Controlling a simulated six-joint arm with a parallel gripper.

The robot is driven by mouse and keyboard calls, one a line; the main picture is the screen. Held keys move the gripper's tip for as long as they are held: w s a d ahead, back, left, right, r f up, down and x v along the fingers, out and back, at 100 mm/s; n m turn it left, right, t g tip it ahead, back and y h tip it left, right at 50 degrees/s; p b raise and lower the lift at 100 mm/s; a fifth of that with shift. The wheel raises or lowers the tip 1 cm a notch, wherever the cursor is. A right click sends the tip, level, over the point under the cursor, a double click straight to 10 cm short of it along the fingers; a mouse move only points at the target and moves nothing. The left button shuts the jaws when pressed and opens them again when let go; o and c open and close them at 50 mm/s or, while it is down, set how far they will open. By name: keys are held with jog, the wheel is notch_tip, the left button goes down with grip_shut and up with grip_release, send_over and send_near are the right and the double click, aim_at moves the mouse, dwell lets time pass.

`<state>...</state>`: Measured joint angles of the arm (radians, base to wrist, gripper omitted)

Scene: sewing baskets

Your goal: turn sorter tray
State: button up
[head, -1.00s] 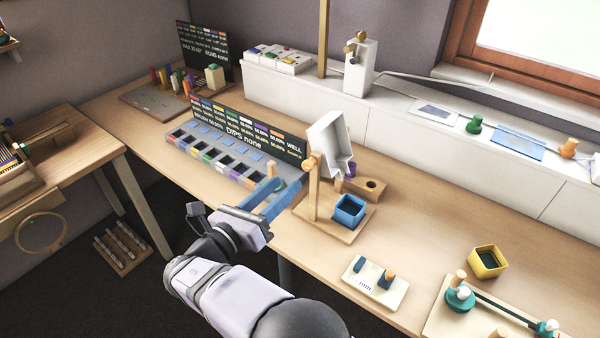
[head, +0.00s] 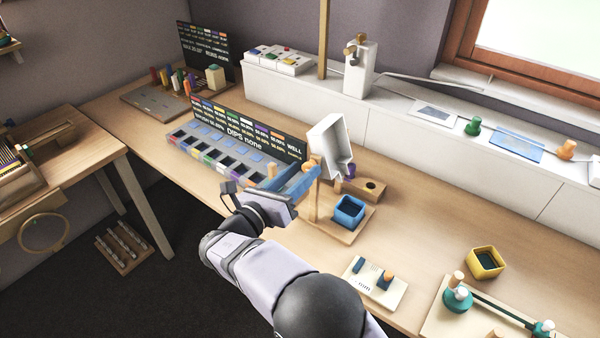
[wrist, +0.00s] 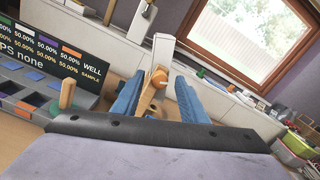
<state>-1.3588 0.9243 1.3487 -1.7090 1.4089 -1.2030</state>
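The white sorter tray (head: 327,140) is tilted steeply on a wooden stand (head: 313,200), above a blue open box (head: 349,211). An orange knob sits at the tray's pivot and shows in the wrist view (wrist: 159,77). My gripper (head: 312,174) has blue fingers and is at the stand, close to the knob. In the wrist view my gripper (wrist: 157,95) is open, with one finger on each side of the knob and gaps visible between. Contact with the knob cannot be seen. In the head view the fingers partly hide the stand's upper post.
A rack of colored wells (head: 215,155) with a black display board (head: 245,130) stands left of the stand. A wooden block with a hole (head: 371,188) lies behind the blue box. A small cream board (head: 375,281) and a yellow box (head: 486,262) are at the front right.

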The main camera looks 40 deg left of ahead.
grip_shut()
jog(key=shift+r+n+p, duration=0.1)
jog(key=shift+n+p, duration=0.3)
jog(key=shift+p, duration=0.2)
jog(key=shift+r+n+p, duration=0.15)
jog(key=shift+n+p, duration=0.75)
jog(key=shift+p, duration=0.25)
jog(key=n+p, duration=0.3)
jog(key=n, duration=0.1)
jog(key=shift+p, duration=0.35)
jog(key=n+p, duration=0.1)
jog(key=n, duration=0.3)
jog(key=shift+a+f+p, duration=0.1)
jog(key=shift+f+p, duration=0.1)
jog(key=shift+p, duration=0.2)
jog(key=shift+f+n+p, duration=0.1)
jog(key=shift+n+p, duration=0.5)
jog(key=shift+n, duration=1)
